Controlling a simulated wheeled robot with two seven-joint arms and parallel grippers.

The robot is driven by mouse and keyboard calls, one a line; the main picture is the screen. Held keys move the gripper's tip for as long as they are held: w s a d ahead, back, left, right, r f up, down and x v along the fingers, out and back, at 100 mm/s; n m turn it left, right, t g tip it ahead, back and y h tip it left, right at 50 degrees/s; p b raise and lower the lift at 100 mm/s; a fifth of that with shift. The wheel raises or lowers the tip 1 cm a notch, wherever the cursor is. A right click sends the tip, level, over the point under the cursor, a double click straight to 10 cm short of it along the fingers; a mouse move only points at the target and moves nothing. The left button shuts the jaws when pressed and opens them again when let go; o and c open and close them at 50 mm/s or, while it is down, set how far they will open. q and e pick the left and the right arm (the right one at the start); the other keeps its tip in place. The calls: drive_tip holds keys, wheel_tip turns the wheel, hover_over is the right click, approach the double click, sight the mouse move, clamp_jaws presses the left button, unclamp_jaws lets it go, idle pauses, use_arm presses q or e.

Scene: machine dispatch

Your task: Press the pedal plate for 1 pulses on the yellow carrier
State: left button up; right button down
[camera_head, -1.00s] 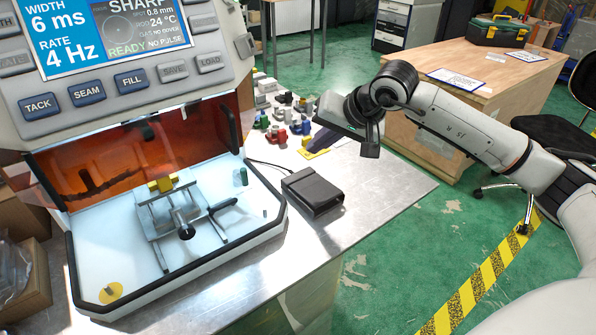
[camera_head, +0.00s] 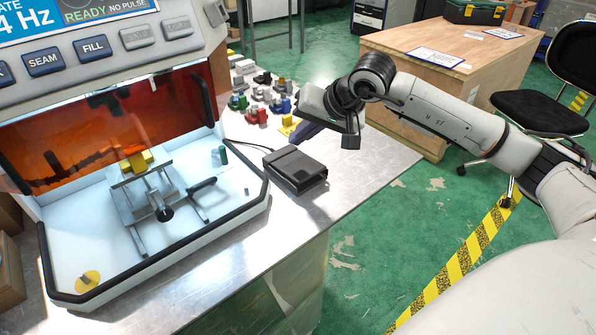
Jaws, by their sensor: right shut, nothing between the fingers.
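The black pedal plate (camera_head: 296,168) lies on the metal table, right of the welding machine, with a cable at its back. The yellow carrier (camera_head: 137,161) sits on the metal fixture inside the machine's chamber. My right gripper (camera_head: 350,142) is shut and empty. It hangs above and to the right of the pedal in the picture, apart from it, fingers pointing down. My left gripper is not in view.
The control panel shows the SEAM button (camera_head: 43,62) and the FILL button (camera_head: 93,47). An orange shield (camera_head: 60,150) is above the chamber. Several small coloured parts (camera_head: 255,112) stand behind the pedal. The table (camera_head: 365,165) is bare right of the pedal.

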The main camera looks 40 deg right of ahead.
sight(301, 166)
wheel_tip(301, 166, down, 4)
drive_tip(key=b, duration=0.2)
drive_tip(key=shift+s+r+b, duration=0.1)
drive_tip(key=shift+s+b, duration=0.05)
drive_tip(key=shift+b, duration=0.15)
idle(0.5)
idle(1.0)
drive_tip(key=shift+f+b, duration=0.4)
drive_tip(key=shift+b, duration=0.1)
